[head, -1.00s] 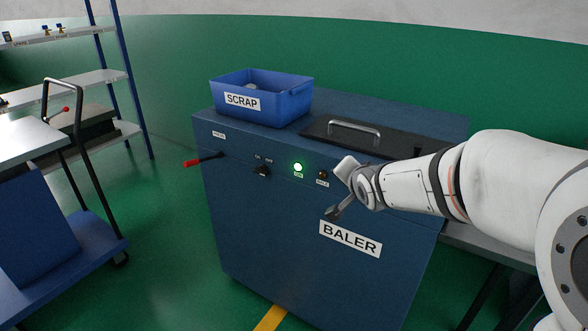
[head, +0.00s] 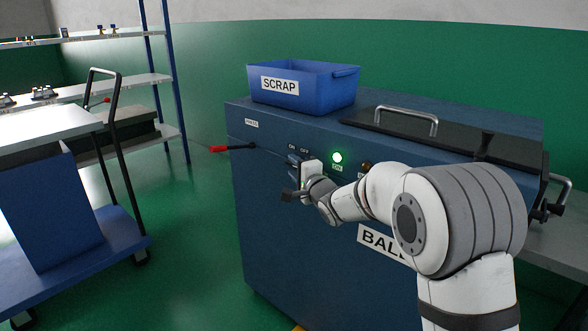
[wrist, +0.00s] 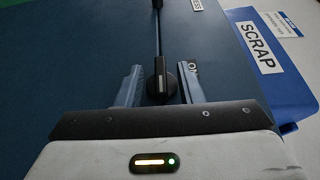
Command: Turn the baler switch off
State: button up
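The baler (head: 300,240) is a dark blue cabinet. Its switch (wrist: 160,83) is a round black knob with a pale pointer line, seen between my fingers in the wrist view. My gripper (wrist: 160,90) is open, one finger on each side of the knob, with a visible gap on both sides. The green lamp (head: 337,157) right of the switch is lit.
A red-tipped lever (head: 233,148) sticks out left of the switch. A blue SCRAP bin (head: 310,88) and a black lid with a metal handle (head: 405,112) are on the baler top. A blue trolley (head: 105,245) stands at left, with open green floor between.

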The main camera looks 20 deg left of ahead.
jog(key=shift+x, duration=1.15)
jog(key=shift+d, duration=0.1)
jog(key=shift+c, duration=0.5)
grip_shut()
